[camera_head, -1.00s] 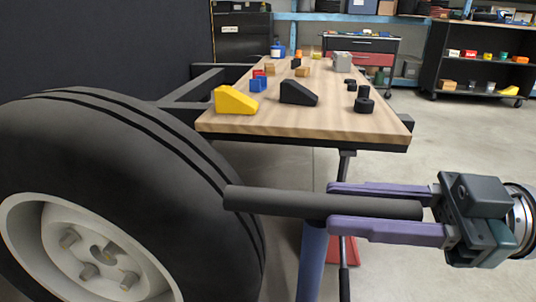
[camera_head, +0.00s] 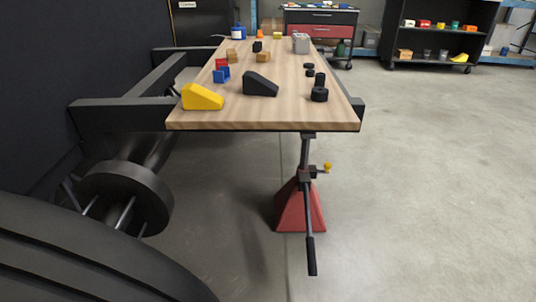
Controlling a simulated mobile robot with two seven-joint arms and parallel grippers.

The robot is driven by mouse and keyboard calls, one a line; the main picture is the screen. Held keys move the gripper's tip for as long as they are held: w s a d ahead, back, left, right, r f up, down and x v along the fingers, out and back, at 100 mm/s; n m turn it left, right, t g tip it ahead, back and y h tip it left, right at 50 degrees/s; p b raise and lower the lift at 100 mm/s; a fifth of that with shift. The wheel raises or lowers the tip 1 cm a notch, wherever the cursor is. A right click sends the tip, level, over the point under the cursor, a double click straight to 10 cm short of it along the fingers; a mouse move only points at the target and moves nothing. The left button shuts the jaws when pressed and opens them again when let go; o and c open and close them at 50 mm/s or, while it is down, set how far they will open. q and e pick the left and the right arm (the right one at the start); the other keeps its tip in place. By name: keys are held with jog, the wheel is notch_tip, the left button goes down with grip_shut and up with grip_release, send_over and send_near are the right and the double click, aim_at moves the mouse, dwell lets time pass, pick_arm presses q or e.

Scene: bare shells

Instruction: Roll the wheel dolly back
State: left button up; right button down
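The black tyre of the wheel (camera_head: 75,255) fills the lower left corner. Only its grooved tread shows; its rim face is out of frame. A round dark hub (camera_head: 125,198) with protruding studs shows beyond it, with a visible gap between hub and tyre. No part of the dolly can be made out, and its dark handle bar is out of frame. Neither of my grippers is in view.
A red axle stand (camera_head: 299,208) with a dark lever stands under the near end of the wooden tabletop (camera_head: 270,115). Wedge blocks and small parts lie on top. A dark frame beam (camera_head: 115,115) runs at left. Floor at right is clear.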

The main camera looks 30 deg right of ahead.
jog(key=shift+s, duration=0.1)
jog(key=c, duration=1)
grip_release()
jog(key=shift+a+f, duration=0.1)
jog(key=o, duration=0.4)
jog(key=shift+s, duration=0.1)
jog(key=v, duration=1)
